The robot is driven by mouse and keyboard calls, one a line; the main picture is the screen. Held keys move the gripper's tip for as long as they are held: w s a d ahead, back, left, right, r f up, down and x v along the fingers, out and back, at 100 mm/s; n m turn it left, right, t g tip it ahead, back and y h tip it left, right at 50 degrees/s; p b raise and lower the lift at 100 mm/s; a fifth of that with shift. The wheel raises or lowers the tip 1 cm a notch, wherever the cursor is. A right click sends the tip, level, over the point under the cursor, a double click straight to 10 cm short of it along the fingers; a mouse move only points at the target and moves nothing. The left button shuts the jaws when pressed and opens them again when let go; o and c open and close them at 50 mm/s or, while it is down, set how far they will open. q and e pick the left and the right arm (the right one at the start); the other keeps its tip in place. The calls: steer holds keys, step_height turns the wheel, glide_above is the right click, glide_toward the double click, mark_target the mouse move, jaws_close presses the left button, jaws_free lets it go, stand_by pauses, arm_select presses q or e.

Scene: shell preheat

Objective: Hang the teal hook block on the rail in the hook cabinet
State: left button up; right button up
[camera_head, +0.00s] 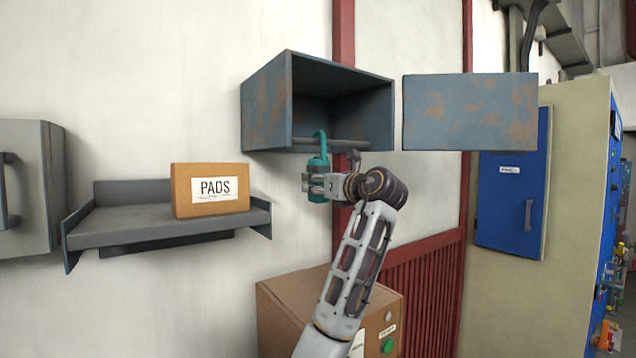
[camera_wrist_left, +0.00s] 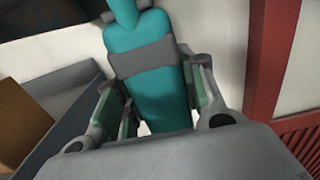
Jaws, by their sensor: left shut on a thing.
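The teal hook block (camera_head: 317,163) hangs upright below the open hook cabinet (camera_head: 268,108). Its curved hook top is level with the rail (camera_head: 345,142) along the cabinet's lower front and overlaps it in the picture. I cannot tell whether the hook sits over the rail or only in front of it. My left gripper (camera_head: 317,184) is shut on the block's lower body. The left wrist view shows the teal block (camera_wrist_left: 150,80) with a grey band between the green-padded fingers (camera_wrist_left: 163,105). My right gripper is not in view.
A rusty blue-grey panel (camera_head: 470,112) stands to the right of the cabinet opening. A PADS box (camera_head: 210,190) sits on a grey wall shelf (camera_head: 140,226) at left. A brown box-shaped unit (camera_head: 290,305) with a green button stands below, behind my left arm.

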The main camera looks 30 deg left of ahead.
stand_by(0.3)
arm_select(q)
steer(key=o, duration=1.4)
steer(key=shift+f, duration=0.1)
steer(key=shift+d, duration=0.1)
steer(key=v, duration=1.2)
steer(key=shift+s, duration=0.1)
